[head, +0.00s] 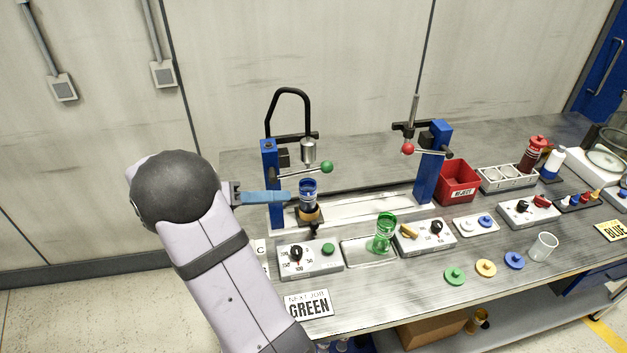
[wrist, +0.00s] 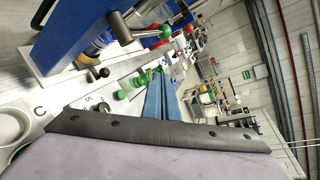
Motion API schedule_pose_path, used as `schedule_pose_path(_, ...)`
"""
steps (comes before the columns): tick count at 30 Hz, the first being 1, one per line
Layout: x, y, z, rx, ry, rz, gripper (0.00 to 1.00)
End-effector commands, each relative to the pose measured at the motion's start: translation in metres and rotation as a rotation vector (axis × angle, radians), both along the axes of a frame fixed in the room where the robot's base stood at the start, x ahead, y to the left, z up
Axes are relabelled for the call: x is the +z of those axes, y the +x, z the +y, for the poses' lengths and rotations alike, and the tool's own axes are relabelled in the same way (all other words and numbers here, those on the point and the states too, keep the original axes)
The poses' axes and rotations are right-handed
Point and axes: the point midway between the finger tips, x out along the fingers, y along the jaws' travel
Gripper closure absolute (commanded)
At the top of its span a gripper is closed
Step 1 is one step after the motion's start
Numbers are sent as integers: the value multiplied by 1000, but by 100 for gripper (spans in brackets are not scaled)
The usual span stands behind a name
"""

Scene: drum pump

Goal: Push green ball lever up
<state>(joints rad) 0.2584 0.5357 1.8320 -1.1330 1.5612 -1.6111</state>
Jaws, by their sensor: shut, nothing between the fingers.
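The lever slopes slightly upward to the right. In the wrist view the green ball (wrist: 166,31) shows beyond my fingertips, clear of them. My gripper (head: 288,197) is shut and empty, its blue fingers pointing right. In the head view it is left of and below the ball, close to a blue-topped jar (head: 308,188) under the press head. I cannot tell whether they touch. The shut fingers (wrist: 164,80) also show in the wrist view.
A right press has a red ball lever (head: 408,149). A dial box (head: 310,260), a tray (head: 355,252) with a green glass (head: 384,233) and a second dial box (head: 425,234) stand in front. A red bin (head: 457,181) is behind right.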

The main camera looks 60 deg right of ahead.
Motion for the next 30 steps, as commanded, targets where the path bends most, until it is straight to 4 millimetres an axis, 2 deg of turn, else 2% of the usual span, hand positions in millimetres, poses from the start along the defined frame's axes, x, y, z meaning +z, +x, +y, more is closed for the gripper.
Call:
schedule_pose_path(5, -1, -3, -4, -2, 0, -1, 100)
schedule_pose_path(11, -6, -15, -21, -4, 3, 0, 100)
schedule_pose_path(24, -30, -56, -82, -5, 3, 0, 100)
schedule_pose_path(30, -15, -41, -100, -2, 2, -5, 100)
